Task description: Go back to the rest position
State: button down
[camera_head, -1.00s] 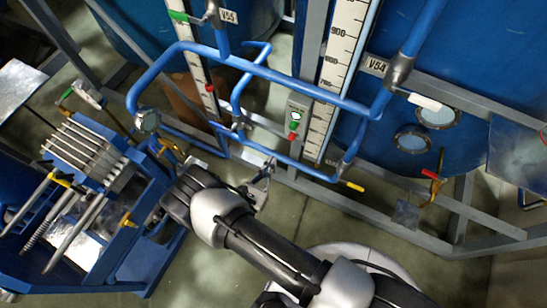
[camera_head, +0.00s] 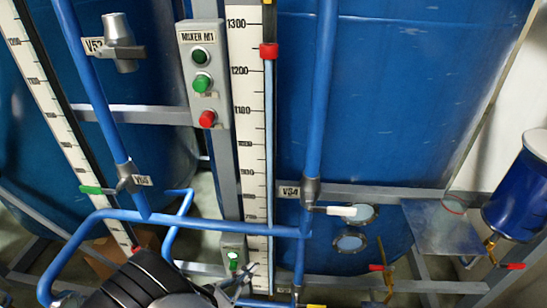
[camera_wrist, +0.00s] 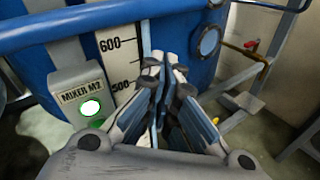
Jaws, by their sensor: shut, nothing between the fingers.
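My gripper (camera_wrist: 163,75) shows in the middle of the wrist view. Its fingers are together and empty. In the head view my gripper (camera_head: 238,287) is at the bottom edge, partly cut off, in front of the lower part of the scale. The MIXER M2 box also shows there (camera_head: 233,248), just above the gripper. I cannot tell the exact gap between them.
Blue pipes (camera_head: 190,222) cross in front of the blue tanks (camera_head: 385,110). A MIXER M1 box (camera_head: 203,75), a green-handled valve (camera_head: 95,190) and a white-handled valve (camera_head: 340,211) stand above my arm. Some floor shows at the wrist view's right.

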jog(key=s+d+r+m+g, duration=0.2)
jog(key=d+r+m+g, duration=0.45)
jog(key=d+r, duration=0.25)
jog(key=s+d+r+m+g, duration=0.3)
jog(key=d+r+m+g, duration=0.2)
jog(key=d+r+m, duration=0.3)
jog(key=s+d+r+m+t+y, duration=0.1)
jog(key=s+d+r+m+y, duration=0.1)
jog(key=s+r+m+y, duration=0.3)
jog(key=s+d+r+m+t+y, duration=0.2)
jog(key=s+r+m+y, duration=0.3)
jog(key=s, duration=0.3)
jog(key=shift+s+d+m, duration=0.2)
jog(key=shift+d+m, duration=0.1)
jog(key=shift+m, duration=0.15)
